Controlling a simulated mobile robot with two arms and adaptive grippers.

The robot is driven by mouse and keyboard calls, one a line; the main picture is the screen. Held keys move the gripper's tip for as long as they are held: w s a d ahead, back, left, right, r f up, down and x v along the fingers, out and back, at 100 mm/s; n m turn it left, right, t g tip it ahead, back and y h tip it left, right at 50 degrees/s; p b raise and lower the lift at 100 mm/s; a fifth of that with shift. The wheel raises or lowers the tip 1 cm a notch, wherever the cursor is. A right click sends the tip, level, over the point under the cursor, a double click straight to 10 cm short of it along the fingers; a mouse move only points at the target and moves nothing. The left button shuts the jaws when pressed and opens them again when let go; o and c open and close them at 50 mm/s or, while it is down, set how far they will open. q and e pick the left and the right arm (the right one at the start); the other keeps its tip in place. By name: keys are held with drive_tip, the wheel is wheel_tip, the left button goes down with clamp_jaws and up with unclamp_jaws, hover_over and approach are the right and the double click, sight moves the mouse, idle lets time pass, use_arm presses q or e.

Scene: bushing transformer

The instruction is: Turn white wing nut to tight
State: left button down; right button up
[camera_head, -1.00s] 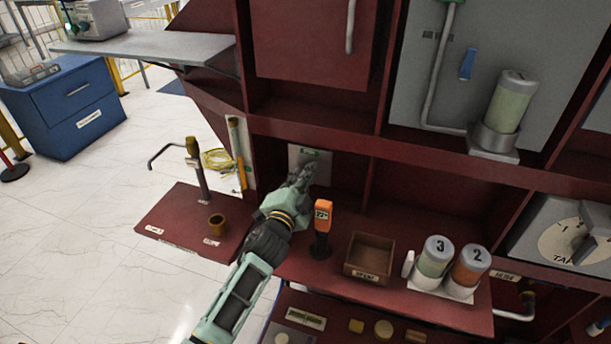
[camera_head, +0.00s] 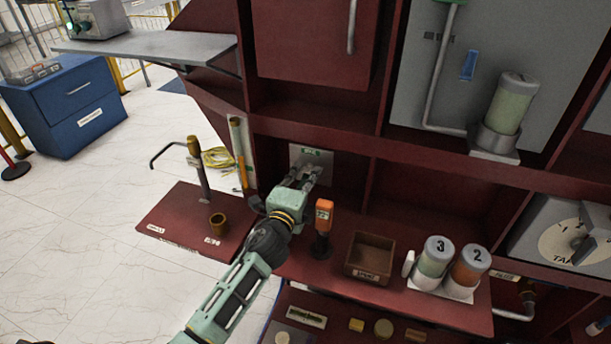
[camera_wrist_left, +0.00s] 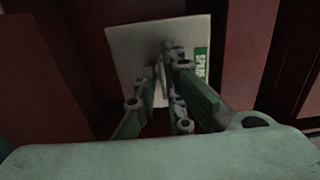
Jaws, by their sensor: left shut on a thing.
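My left gripper (camera_head: 307,172) reaches into a low bay of the dark red cabinet, in front of a small grey plate (camera_head: 325,164) with a green label. In the left wrist view the two fingers (camera_wrist_left: 166,70) are closed at the middle of the plate (camera_wrist_left: 130,42), beside the green label (camera_wrist_left: 201,62). They are shut on a small pale piece between them, which looks like the white wing nut (camera_wrist_left: 162,82). The fingers hide most of it, so how far it is turned cannot be seen. My right gripper is not in view.
An orange-handled tool (camera_head: 323,225) stands upright close to the right of my left arm. A brown open box (camera_head: 371,256) and numbered canisters (camera_head: 433,257) stand further right on the shelf. A red side platform (camera_head: 170,222) holds a tap-like tool and a brown cup (camera_head: 217,223).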

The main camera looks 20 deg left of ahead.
use_arm(q)
drive_tip(key=shift+w+r, duration=0.1)
drive_tip(key=shift+r, duration=0.4)
drive_tip(key=c, duration=2)
unclamp_jaws()
drive_tip(key=shift+f, duration=0.1)
drive_tip(key=shift+f, duration=0.15)
drive_tip(key=s, duration=1.2)
drive_tip(key=shift+s+a, duration=0.1)
drive_tip(key=shift+a, duration=0.1)
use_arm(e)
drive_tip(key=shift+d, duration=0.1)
use_arm(q)
drive_tip(key=shift+f, duration=0.1)
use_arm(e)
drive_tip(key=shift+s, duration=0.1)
